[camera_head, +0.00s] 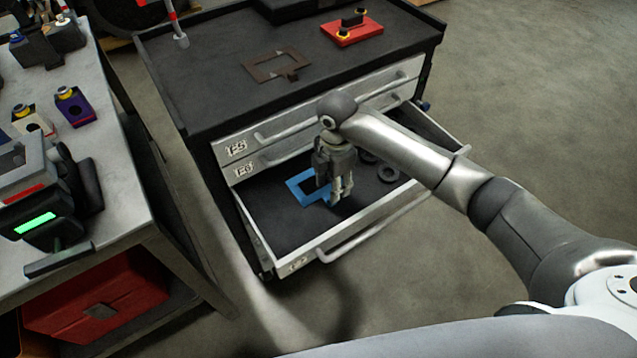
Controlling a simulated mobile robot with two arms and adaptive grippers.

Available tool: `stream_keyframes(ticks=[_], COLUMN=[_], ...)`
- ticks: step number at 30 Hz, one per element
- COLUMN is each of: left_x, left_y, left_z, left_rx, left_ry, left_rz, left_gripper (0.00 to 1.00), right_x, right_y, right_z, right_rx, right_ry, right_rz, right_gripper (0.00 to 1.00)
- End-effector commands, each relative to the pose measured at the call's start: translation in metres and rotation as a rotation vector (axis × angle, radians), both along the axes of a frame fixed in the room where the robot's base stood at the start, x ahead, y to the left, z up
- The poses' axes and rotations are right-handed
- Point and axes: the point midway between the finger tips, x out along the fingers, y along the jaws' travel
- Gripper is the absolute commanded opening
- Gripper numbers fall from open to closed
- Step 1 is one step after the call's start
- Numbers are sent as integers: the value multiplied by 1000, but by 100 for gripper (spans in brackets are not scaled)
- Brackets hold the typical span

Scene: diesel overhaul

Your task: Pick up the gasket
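A blue rectangular gasket (295,188) lies in the open lower drawer (277,228) of the black tool cabinet. A brown gasket of similar frame shape (262,72) lies on the cabinet top. My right gripper (342,200) points down into the drawer, at the right side of the blue gasket, and hides part of it. Its fingers look close together, but I cannot tell whether they are open or shut, or whether they touch the gasket. My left gripper is not in view.
A red block (351,30) stands on the cabinet top (215,95). A workbench (110,190) at left holds a device with a green display (35,223). The floor at right is clear.

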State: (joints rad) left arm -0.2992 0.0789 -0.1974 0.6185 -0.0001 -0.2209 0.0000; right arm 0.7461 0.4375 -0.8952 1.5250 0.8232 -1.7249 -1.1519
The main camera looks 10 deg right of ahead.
Motion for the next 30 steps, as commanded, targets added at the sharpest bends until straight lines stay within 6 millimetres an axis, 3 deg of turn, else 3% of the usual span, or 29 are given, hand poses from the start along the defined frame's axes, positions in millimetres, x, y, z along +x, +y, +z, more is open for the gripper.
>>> stream_keyframes(ticks=[3, 5, 8, 15, 24, 30], left_x=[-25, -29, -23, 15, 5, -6], left_y=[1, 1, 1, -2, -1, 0], left_z=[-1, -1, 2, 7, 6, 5], left_rx=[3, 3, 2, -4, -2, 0], left_ry=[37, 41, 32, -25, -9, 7], left_rz=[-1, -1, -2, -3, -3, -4], left_gripper=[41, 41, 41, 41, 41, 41], right_x=[0, 0, 0, 0, 0, 0], right_y=[0, 0, 0, -2, -2, -2], right_z=[-12, -15, -25, -60, -66, -65], right_rx=[0, 0, 0, -1, 0, 0], right_ry=[0, -1, 2, 0, -3, -3], right_rz=[-1, 0, -1, -1, 0, 0], right_gripper=[41, 41, 41, 41, 41, 17])
